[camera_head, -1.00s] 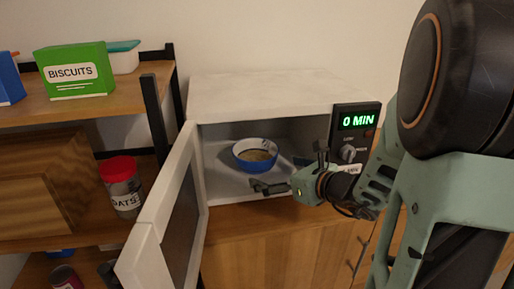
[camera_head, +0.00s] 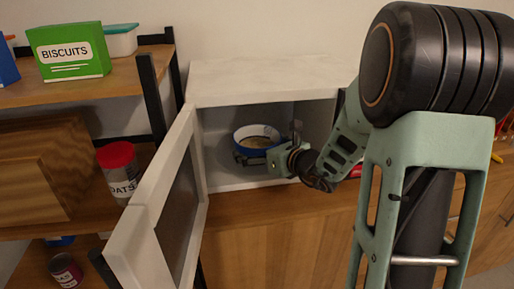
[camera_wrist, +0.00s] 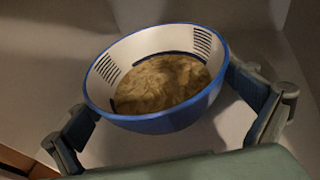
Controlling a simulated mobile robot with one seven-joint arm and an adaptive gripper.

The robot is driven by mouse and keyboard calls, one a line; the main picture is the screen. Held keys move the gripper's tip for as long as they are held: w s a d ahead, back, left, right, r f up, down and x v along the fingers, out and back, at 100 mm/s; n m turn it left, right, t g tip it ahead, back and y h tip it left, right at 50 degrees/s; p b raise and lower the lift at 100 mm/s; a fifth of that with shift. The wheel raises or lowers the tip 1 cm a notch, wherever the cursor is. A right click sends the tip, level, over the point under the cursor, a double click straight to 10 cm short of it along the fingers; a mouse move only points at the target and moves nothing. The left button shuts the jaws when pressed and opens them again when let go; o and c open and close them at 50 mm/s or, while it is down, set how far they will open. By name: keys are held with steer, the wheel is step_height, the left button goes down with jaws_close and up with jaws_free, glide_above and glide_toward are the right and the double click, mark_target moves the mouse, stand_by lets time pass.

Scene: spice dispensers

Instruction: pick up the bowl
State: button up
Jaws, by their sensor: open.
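The bowl (camera_head: 256,137) is blue outside and white inside, with brownish food in it. It stands upright inside the open microwave (camera_head: 262,76). In the wrist view the bowl (camera_wrist: 160,110) fills the middle. My gripper (camera_wrist: 172,125) is open, with one finger to the left of the bowl and one to the right. The fingers reach alongside its near part; I cannot tell whether they touch it. In the head view my gripper (camera_head: 266,154) is inside the microwave opening at the bowl's near right side, and it partly hides the bowl.
The microwave door (camera_head: 160,215) stands open at the left. A shelf at the left holds a biscuits box (camera_head: 68,52) and an oats jar (camera_head: 119,172). My arm hides the control panel.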

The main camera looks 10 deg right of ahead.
steer(key=shift+w+a+f, duration=0.1)
steer(key=shift+w+a, duration=0.05)
steer(key=shift+w, duration=0.1)
steer(key=c, duration=1.2)
steer(key=shift+r, duration=0.3)
